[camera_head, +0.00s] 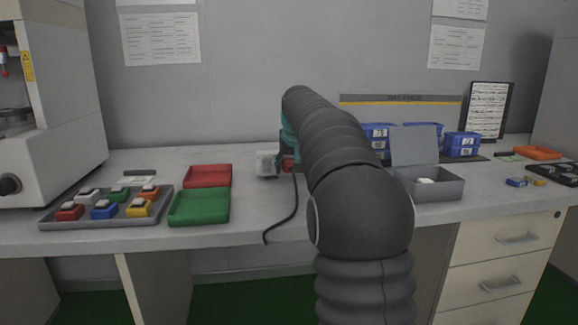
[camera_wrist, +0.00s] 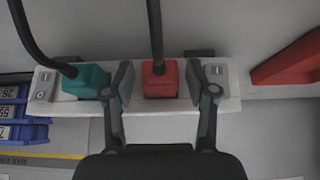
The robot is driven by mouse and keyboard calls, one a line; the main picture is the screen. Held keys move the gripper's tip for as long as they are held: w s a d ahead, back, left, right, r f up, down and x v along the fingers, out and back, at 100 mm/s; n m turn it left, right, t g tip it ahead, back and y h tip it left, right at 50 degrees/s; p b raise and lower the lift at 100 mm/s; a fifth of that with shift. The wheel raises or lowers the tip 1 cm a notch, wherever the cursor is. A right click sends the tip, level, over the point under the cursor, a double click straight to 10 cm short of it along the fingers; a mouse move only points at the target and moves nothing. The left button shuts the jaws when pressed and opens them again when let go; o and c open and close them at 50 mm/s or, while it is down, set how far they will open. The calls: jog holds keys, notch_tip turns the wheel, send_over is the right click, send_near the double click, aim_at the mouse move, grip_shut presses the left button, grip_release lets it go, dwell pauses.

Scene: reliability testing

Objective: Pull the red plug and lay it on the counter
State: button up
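The red plug (camera_wrist: 160,78) sits in a white socket strip (camera_wrist: 232,92) in the wrist view, with a black cord running up from it. My gripper (camera_wrist: 159,83) is open, with one finger on each side of the red plug and a narrow gap on both sides. A teal plug (camera_wrist: 86,82) with its own cord sits in the same strip, just left of my left finger. In the head view, the red plug (camera_head: 288,164) shows partly beside the strip (camera_head: 266,164). My arm hides most of the gripper there.
The counter (camera_head: 250,222) is bare around the hanging cord (camera_head: 295,205). A red tray (camera_head: 208,176), a green tray (camera_head: 199,207) and a grey tray of coloured blocks (camera_head: 60,224) lie left. A grey open box (camera_head: 440,188) and blue bins (camera_head: 461,144) stand right.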

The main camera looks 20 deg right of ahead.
grip_shut()
jog(key=shift+s+a+b, duration=0.25)
jog(key=shift+s+b, duration=0.2)
jog(key=shift+s, duration=0.4)
jog(key=shift+s+a+b, duration=0.2)
jog(key=shift+s+b, duration=0.2)
jog(key=shift+s, duration=0.4)
jog(key=shift+s+a+b, duration=0.25)
jog(key=shift+s+b, duration=0.2)
jog(key=shift+s, duration=0.4)
jog(key=shift+a, duration=0.1)
jog(key=shift+s+a+b, duration=0.25)
jog(key=shift+s+a, duration=0.15)
jog(key=shift+a, duration=0.8)
jog(key=shift+s+a+b, duration=0.3)
jog(key=shift+s+a, duration=0.15)
jog(key=shift+a, duration=0.8)
jog(key=shift+s+a+b, duration=0.25)
jog(key=shift+s+a, duration=0.15)
jog(key=shift+a, duration=0.8)
